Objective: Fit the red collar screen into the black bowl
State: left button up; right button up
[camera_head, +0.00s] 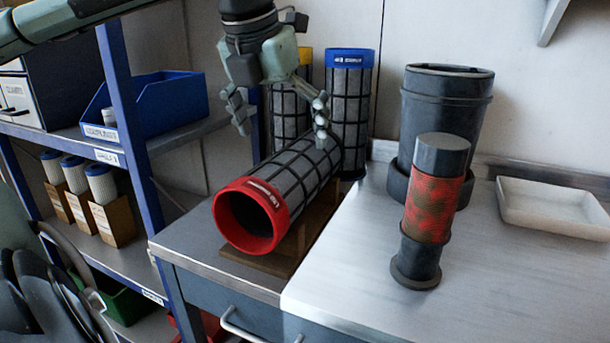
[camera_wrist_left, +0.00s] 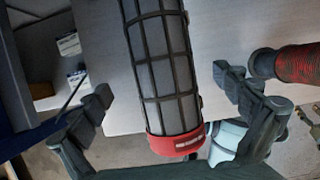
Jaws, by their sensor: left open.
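The red collar screen (camera_head: 300,180), a grey mesh cylinder with black ribs and an open red collar, lies on its side on a wooden cradle (camera_head: 315,230), collar toward me. It also shows in the left wrist view (camera_wrist_left: 165,65). My left gripper (camera_head: 282,128) is above the screen, its fingers spread open on either side of it and not closed on it. The black bowl (camera_head: 443,115), a tall dark open-topped vessel, stands upright on the bench at the back right. Its inside is mostly hidden.
A blue-collared screen (camera_head: 351,100) and a yellow-collared screen (camera_head: 290,110) stand upright behind. A black cylinder with a red patterned sleeve (camera_head: 433,205) stands before the bowl. A white tray (camera_head: 555,208) lies at right. A shelf rack with a blue bin (camera_head: 165,100) is at left.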

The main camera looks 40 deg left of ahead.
aim_at(287, 154)
pick_arm(q)
jog(key=x, duration=0.6)
jog(key=shift+f, duration=0.45)
jog(key=c, duration=1.4)
